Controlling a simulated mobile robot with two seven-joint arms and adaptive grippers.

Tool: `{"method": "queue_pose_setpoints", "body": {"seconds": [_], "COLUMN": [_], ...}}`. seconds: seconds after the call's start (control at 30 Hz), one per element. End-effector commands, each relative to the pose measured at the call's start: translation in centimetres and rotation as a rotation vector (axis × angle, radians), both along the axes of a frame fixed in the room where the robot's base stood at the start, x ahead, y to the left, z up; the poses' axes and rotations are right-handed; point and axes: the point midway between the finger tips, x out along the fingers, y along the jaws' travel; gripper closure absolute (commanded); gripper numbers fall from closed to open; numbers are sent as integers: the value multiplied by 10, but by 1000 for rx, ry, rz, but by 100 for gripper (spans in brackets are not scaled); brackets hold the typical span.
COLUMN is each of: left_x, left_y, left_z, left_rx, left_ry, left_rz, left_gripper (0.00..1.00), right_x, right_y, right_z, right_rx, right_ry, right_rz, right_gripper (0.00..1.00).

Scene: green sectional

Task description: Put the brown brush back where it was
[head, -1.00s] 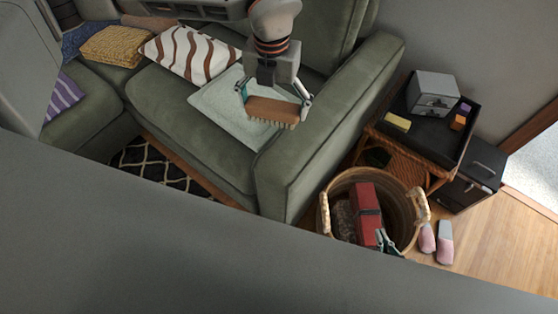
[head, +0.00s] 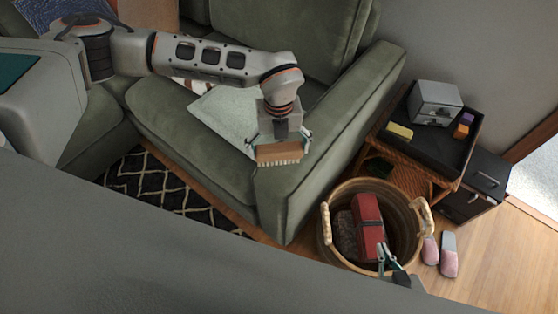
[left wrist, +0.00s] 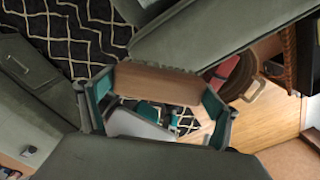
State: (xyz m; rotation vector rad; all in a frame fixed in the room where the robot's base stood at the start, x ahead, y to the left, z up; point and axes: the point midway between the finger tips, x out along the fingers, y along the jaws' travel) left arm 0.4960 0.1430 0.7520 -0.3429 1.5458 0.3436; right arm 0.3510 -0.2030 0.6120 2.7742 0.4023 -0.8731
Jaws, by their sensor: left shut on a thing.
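The brown brush (head: 279,153) has a wooden back and pale bristles facing down. My left gripper (head: 281,146) is shut on it across its length and holds it in the air in front of the green sofa's seat and right arm. In the left wrist view the brush's brown back (left wrist: 158,80) spans between the two teal-padded fingers. My right gripper (head: 388,258) is low, at the near rim of the wicker basket (head: 408,205). It is small and partly hidden, so its opening is unclear.
The basket holds a red box (head: 369,222). A black tray (head: 432,139) on a wicker stand carries a grey drawer box (head: 434,103), a yellow block (head: 398,131) and small blocks. Pink slippers (head: 449,256) lie on the floor. A pale blanket (head: 222,117) covers part of the sofa (head: 185,118).

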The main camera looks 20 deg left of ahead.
Motion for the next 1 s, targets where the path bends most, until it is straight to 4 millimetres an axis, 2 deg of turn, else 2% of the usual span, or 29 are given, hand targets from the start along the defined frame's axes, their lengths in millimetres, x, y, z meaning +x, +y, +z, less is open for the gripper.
{"method": "queue_pose_setpoints", "body": {"seconds": [0.1,0.33,0.57,0.97,1.0], "left_x": [0,0,0,0,0], "left_y": [-1,0,0,0,0], "left_z": [-16,-30,-62,-66,-66], "left_rx": [-1,1,0,0,0], "left_ry": [0,0,1,-1,-1], "left_rz": [0,0,0,-1,-1], "left_gripper": [41,41,41,41,3], "right_x": [1,3,2,5,5], "right_y": [-1,-2,-3,-3,-3], "right_z": [-1,-1,-5,-2,-1], "right_rx": [-3,-5,-8,-9,-9], "right_ry": [-2,-6,-4,-12,-12], "right_rz": [0,-1,-1,-1,-1], "right_gripper": [100,100,100,100,100]}}
